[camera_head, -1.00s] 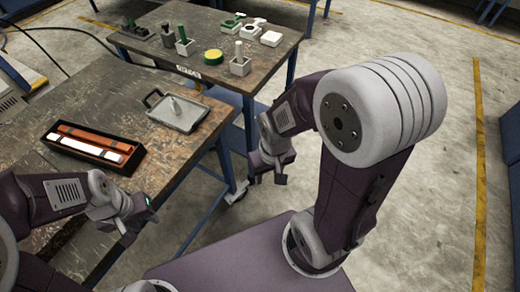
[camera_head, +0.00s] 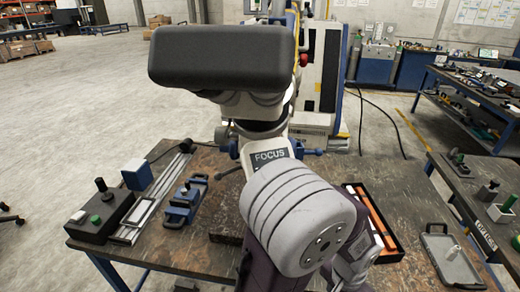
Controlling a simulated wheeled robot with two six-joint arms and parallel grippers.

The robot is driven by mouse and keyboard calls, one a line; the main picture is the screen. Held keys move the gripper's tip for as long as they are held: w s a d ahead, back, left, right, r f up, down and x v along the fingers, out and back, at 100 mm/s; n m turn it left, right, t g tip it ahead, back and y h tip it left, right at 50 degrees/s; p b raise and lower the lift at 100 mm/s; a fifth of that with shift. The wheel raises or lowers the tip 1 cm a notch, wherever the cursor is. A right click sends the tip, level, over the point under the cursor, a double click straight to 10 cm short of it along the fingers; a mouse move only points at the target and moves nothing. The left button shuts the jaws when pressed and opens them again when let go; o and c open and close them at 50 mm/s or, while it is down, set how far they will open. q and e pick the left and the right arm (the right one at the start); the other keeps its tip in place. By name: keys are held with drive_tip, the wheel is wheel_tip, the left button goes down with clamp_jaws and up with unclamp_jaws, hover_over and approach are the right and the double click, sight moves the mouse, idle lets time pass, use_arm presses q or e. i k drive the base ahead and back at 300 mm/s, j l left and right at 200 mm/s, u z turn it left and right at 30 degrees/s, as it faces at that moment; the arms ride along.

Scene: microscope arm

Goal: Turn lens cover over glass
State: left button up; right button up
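A microscope (camera_head: 268,158) stands at the middle of the near table, with a wide black head (camera_head: 222,57) on a light arm marked FOCUS and blue knobs at its sides. I cannot make out a separate lens cover or the glass; the lower part of the microscope is hidden behind my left arm. The shoulder and upper links of my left arm fill the lower middle, and its gripper fingers do not show. My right gripper is out of view.
On the near table (camera_head: 185,238) are a black box with knobs (camera_head: 102,212), a rail (camera_head: 150,200), a blue clamp (camera_head: 184,203), an orange-lined case (camera_head: 372,222) and a grey tray (camera_head: 452,262). A side table (camera_head: 462,185) stands right.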

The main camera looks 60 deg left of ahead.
sight(218, 177)
drive_tip(key=k+j+z, duration=0.5)
drive_tip(key=k+z, duration=0.15)
drive_tip(key=k+j+u, duration=0.1)
drive_tip(key=u, duration=0.35)
drive_tip(key=k+j+u, duration=0.1)
drive_tip(key=j+u, duration=0.15)
drive_tip(key=u, duration=0.2)
drive_tip(key=j+u, duration=0.25)
drive_tip(key=u, duration=0.2)
drive_tip(key=j+u, duration=0.25)
drive_tip(key=u, duration=0.2)
drive_tip(key=k, duration=0.05)
